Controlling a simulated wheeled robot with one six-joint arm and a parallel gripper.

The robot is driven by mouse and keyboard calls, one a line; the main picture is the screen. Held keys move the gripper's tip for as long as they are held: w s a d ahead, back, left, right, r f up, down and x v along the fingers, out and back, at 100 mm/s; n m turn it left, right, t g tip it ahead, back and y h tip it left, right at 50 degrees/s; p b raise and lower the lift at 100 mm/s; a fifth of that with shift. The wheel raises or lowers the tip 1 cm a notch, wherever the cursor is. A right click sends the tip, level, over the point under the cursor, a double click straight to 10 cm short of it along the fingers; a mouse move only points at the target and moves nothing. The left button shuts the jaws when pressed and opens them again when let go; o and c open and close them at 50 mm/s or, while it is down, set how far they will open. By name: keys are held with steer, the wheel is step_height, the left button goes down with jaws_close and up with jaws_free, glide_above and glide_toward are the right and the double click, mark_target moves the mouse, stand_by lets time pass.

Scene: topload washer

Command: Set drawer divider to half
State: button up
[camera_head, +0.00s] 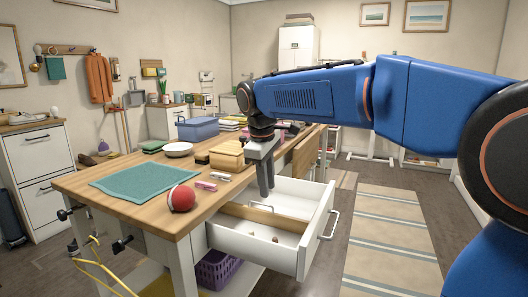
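The white drawer (285,254) is pulled out of the wooden-topped table, with a metal handle (328,226) on its front. A light wood divider (248,215) stands crosswise inside it, with drawer floor on both sides. My gripper (266,196) points down over the drawer, its fingertips close to the divider's far side in the picture. I cannot tell whether they touch it. The fingers look close together, and the gap between them is hard to make out.
The tabletop holds a red ball (181,198), a teal mat (133,179), a white bowl (178,149) and a wooden box (228,155) near my gripper. Small items (274,239) lie in the drawer. A purple basket (217,270) is below. A striped rug (390,240) lies on the floor at right.

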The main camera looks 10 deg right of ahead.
step_height(320, 180, up, 12)
steer(key=s+a, duration=0.1)
steer(key=s, duration=0.1)
steer(key=shift+a, duration=0.2)
